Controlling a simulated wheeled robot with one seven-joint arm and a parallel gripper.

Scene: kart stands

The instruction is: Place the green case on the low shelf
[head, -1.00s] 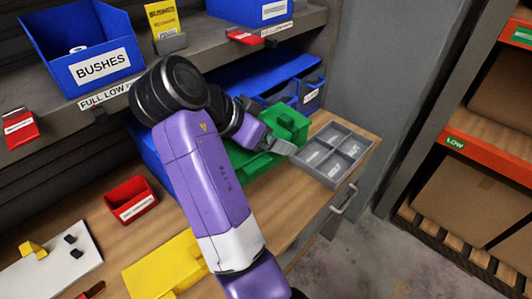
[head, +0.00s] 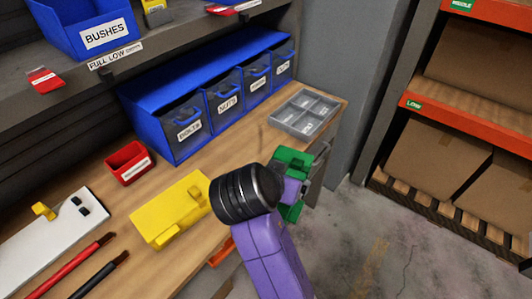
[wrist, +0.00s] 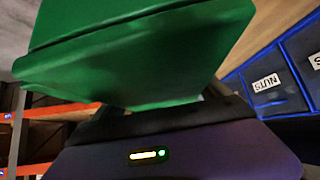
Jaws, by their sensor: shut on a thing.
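The green case (head: 292,158) is in my gripper (head: 294,188), off the workbench and beside its right front edge, above the floor. My arm and wrist hide part of the case. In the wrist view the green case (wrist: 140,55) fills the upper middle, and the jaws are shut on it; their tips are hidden. The low shelf (head: 470,119) is on the rack at the right, with an orange beam and a green LOW label. A strip of its wooden deck shows bare in front of a carton. The case is apart from the shelf.
The workbench (head: 225,150) holds a grey divided tray (head: 304,112), blue drawers (head: 200,95), a red bin (head: 127,162) and a yellow case (head: 168,208). A grey post (head: 345,80) stands between bench and rack. Cartons (head: 433,160) sit on a pallet under the low shelf. Floor between is open.

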